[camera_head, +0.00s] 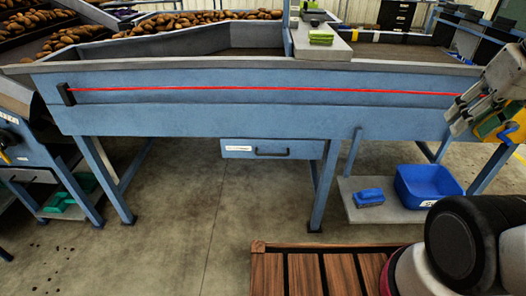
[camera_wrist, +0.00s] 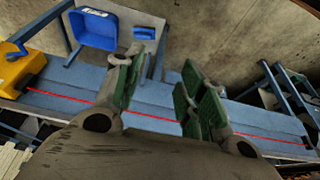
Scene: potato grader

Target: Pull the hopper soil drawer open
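The soil drawer (camera_head: 272,149) hangs under the long blue hopper (camera_head: 300,112), left of the right-hand legs in the head view. It looks shut, with a black bar handle (camera_head: 272,153) and a white label on its front. My gripper (camera_head: 459,115) is at the far right of the head view, high by the hopper's right end and well away from the drawer. In the wrist view my gripper (camera_wrist: 156,75) has its green-padded fingers spread apart with nothing between them. I cannot make out the drawer in the wrist view; a finger may hide it.
A blue bin (camera_head: 428,186) and a blue brush-like item (camera_head: 369,197) sit on a low shelf right of the drawer. A slatted wooden top (camera_head: 312,270) is in front. A yellow box (camera_wrist: 13,62) is at the hopper's end. The floor before the drawer is clear.

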